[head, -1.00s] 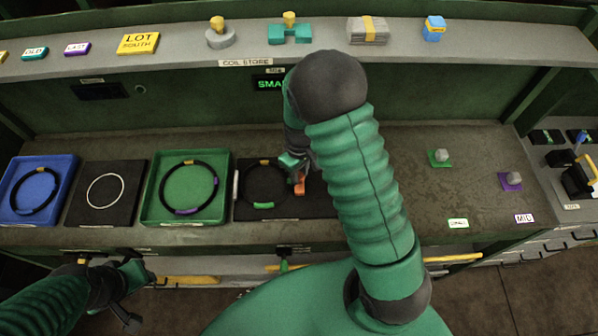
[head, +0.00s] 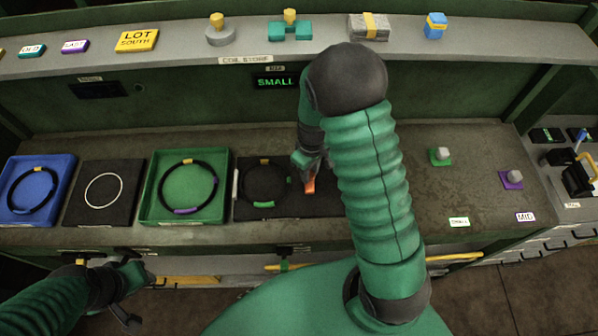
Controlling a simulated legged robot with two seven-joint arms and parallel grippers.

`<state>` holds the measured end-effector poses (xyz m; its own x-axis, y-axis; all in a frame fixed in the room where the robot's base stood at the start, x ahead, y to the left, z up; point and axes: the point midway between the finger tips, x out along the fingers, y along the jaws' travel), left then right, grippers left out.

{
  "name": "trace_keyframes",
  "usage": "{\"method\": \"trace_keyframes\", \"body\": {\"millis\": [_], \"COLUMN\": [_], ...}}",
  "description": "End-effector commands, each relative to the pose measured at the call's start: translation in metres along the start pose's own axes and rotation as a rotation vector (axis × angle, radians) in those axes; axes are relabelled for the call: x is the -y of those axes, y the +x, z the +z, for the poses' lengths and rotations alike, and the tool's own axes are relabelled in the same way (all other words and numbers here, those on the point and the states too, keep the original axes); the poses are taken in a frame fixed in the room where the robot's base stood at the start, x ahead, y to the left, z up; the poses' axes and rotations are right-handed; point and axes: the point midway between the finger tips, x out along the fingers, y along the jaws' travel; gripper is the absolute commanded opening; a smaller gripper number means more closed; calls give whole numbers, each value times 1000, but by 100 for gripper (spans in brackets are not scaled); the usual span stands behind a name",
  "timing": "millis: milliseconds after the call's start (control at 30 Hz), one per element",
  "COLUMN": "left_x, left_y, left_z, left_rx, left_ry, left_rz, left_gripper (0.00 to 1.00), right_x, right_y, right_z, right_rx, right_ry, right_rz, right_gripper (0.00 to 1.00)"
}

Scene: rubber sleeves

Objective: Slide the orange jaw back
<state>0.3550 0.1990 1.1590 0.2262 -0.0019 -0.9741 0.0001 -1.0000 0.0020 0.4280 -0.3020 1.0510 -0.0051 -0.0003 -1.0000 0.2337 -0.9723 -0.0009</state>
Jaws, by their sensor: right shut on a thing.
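The orange jaw (head: 310,187) stands on a dark plate (head: 244,210) on the bench, to the right of a black ring (head: 249,172) with yellow and green marks. My right gripper (head: 309,177) reaches down from above and is shut on the orange jaw. My right arm covers the plate's right end.
A green tray (head: 147,215) and a blue tray (head: 70,165) hold rings, with a dark mat (head: 128,170) between them. A lit display (head: 275,82) reads SMALL. Grey knobs on green (head: 440,155) and purple (head: 513,178) bases stand at right.

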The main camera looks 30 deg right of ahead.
Motion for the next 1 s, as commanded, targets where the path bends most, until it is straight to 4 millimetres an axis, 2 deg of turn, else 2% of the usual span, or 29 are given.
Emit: {"method": "trace_keyframes", "body": {"millis": [33, 200, 533, 567, 700, 733, 1000], "left_x": [0, 0, 0, 0, 0, 0, 0], "left_y": [6, 11, 10, 10, 10, 10, 11], "left_z": [1, 3, 2, 2, 2, 2, 3], "left_rx": [0, 0, 0, 0, 0, 0, 0], "left_ry": [0, 0, 0, 0, 0, 0, 0], "left_rz": [0, 0, 0, 0, 0, 0, 0], "left_gripper": [36, 36, 36, 36, 36, 36, 36], "right_x": [-12, -32, -37, -37, -36, -36, -34], "right_y": [0, -1, -3, -3, -2, -2, -1], "right_z": [6, 27, 31, 31, 32, 32, 31], "right_rx": [-9, -9, -8, -8, -7, -6, -3], "right_ry": [9, 6, 3, 3, 3, 2, 1], "right_rz": [7, 9, 11, 11, 8, 8, 4], "right_gripper": [0, 0, 0, 29, 47, 50, 50]}}
